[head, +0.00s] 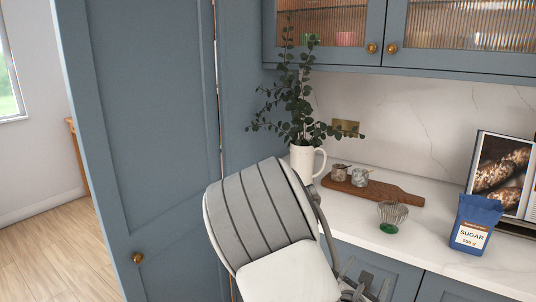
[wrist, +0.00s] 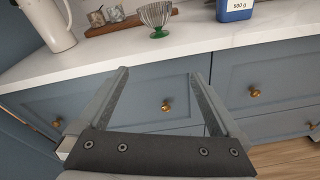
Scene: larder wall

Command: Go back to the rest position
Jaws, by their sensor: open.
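My gripper (wrist: 157,82) is open and empty in the wrist view. Its two fingers stand apart in front of the blue-grey drawer fronts (wrist: 140,98), below the countertop edge. In the head view my arm fills the lower middle, and my gripper (head: 362,288) shows only in part at the bottom edge, low in front of the counter.
On the white marble counter (head: 420,225) stand a white jug (head: 302,163) with leafy stems, a wooden board (head: 385,190) with two small jars, a ribbed glass bowl (head: 392,213) on a green foot, a blue sugar bag (head: 476,224) and an open book (head: 500,172). Wall cabinets (head: 455,65) hang above.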

